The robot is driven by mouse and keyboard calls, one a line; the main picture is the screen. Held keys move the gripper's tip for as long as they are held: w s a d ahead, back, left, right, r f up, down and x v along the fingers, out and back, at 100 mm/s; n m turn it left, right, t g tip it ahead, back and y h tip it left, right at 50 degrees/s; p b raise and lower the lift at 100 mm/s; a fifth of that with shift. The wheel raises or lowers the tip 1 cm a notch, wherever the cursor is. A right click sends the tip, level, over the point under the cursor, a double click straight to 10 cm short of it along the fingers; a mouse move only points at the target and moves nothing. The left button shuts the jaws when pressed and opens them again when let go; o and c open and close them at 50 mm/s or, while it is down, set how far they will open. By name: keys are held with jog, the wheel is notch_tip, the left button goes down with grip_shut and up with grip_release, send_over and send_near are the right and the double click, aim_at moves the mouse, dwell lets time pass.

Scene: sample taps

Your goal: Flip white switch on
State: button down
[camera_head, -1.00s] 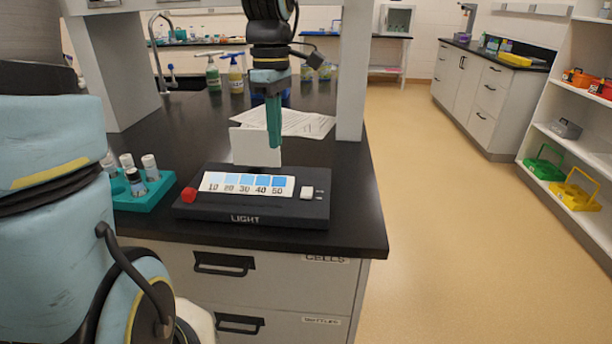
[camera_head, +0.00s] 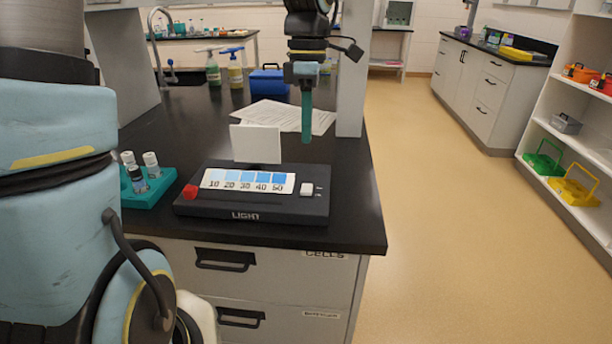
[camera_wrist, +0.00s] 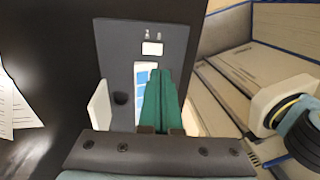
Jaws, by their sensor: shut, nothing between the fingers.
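The white switch (camera_head: 307,189) sits at the right end of a black box marked LIGHT (camera_head: 250,210). It also shows in the wrist view (camera_wrist: 152,49), beyond my fingertips. Its on or off position is too small to tell. My gripper (camera_head: 306,138) points down above the back right part of the box, apart from the switch, with its teal fingers together and empty. In the wrist view the closed fingers (camera_wrist: 158,75) cover part of the blue scale strip.
A red knob (camera_head: 190,191) is at the box's left end, and a white upright card (camera_head: 255,143) stands behind the box. A teal rack (camera_head: 150,190) with vials is at left. A white post (camera_head: 352,75) rises close right of my gripper. Papers (camera_head: 290,113) lie behind.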

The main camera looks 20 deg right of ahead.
aim_at(306, 191)
jog(key=f, duration=0.3)
jog(key=s+f+p, duration=0.1)
jog(key=f, duration=0.3)
jog(key=f+p, duration=0.1)
jog(key=f, duration=0.2)
jog(key=shift+s+a+f, duration=0.15)
jog(key=shift+a+f, duration=0.15)
jog(key=shift+f, duration=0.1)
jog(key=shift+f+b, duration=0.5)
jog(key=shift+b, duration=0.45)
jog(key=shift+s+r+p, duration=0.1)
jog(key=shift+r+p, duration=0.2)
jog(key=shift+w+d+r, duration=0.1)
jog(key=shift+w+d, duration=0.1)
jog(key=shift+w, duration=0.2)
jog(key=shift+w+d+r, duration=0.1)
jog(key=shift+w+d, duration=0.05)
jog(key=shift+w, duration=0.25)
